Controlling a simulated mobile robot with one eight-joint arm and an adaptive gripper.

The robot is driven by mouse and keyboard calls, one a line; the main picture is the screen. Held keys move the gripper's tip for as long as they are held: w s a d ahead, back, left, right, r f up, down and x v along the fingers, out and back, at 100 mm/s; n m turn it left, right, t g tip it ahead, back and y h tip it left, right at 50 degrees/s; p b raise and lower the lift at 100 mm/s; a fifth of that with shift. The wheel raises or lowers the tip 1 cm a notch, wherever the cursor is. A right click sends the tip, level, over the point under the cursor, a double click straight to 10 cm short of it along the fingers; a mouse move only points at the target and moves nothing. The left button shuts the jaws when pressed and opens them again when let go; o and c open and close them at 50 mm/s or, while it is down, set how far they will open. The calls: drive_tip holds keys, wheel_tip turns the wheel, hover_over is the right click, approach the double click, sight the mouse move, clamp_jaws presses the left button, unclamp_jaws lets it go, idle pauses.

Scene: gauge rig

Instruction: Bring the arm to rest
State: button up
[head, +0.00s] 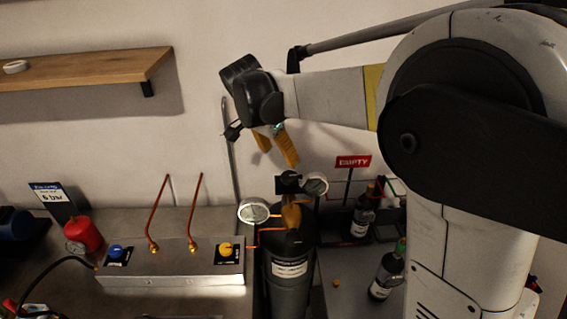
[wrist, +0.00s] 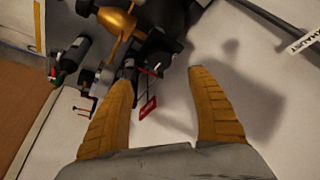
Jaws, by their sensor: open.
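My gripper (head: 276,149) hangs from my arm above the gauge rig, its two orange fingers pointing down. In the wrist view my gripper (wrist: 163,88) is open, with nothing between the fingers. Below it stands a dark cylinder (head: 289,280) with a white label and a brass valve (head: 291,215) on top. Two round gauges, one on the left (head: 253,211) and one on the right (head: 315,184), flank the valve. The fingers are apart from the valve. The brass part also shows in the wrist view (wrist: 118,24).
A metal manifold box (head: 175,265) with blue and yellow knobs and two copper tubes stands left of the cylinder. Bottles (head: 387,272) and a red EMPTY sign (head: 353,161) are at the right. A wooden shelf (head: 90,70) is on the wall at upper left.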

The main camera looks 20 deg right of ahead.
drive_tip(key=shift+r, duration=0.25)
drive_tip(key=shift+s, duration=0.15)
